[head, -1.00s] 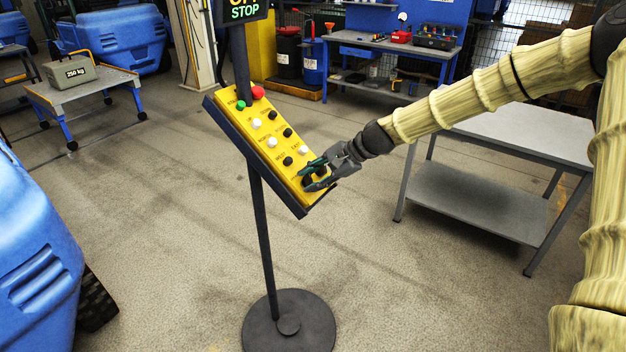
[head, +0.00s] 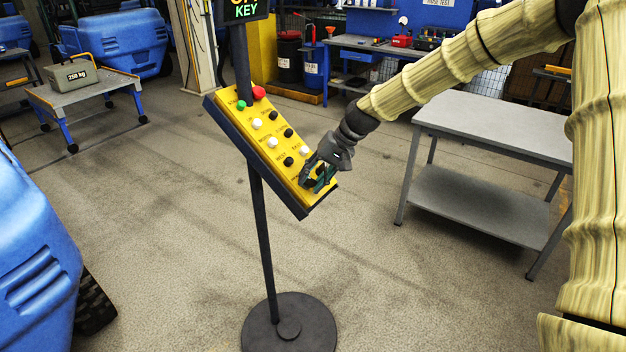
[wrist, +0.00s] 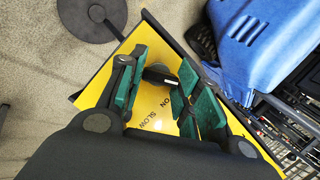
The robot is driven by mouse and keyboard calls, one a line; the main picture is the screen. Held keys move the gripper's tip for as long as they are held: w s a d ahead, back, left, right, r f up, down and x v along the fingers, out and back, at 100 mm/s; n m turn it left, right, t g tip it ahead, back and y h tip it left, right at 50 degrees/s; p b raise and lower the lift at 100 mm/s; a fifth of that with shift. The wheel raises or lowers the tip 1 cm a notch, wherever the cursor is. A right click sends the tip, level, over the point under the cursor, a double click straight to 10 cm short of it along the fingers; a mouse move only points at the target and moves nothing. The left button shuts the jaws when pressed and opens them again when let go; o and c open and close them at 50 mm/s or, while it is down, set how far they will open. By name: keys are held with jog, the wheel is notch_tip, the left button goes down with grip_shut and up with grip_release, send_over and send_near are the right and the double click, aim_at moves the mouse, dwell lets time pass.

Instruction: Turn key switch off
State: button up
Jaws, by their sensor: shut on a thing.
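The yellow control panel (head: 259,146) is tilted on a dark stand, with rows of black and white buttons, a green button and a red button. My gripper (head: 318,176) is at its lower right end. The dark key switch (wrist: 158,74) shows between the green-padded fingers of my gripper (wrist: 160,80) in the wrist view, and the fingers are shut on it. The words "ON" and "SLOW" are printed on the panel beside it. In the head view my gripper hides the switch.
The round stand base (head: 310,325) is on the floor. A grey table (head: 490,130) stands to the right. A blue machine (head: 35,245) is at the left. A cart with a 250 kg weight (head: 72,75) is further back.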

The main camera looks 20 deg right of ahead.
jog(key=shift+n+h, duration=0.4)
jog(key=shift+n, duration=0.6)
jog(key=shift+f, duration=0.1)
jog(key=o, duration=1)
jog(key=shift+d+r, duration=0.25)
jog(key=shift+r, duration=0.35)
jog(key=v, duration=1.1)
jog(key=shift+f, duration=0.1)
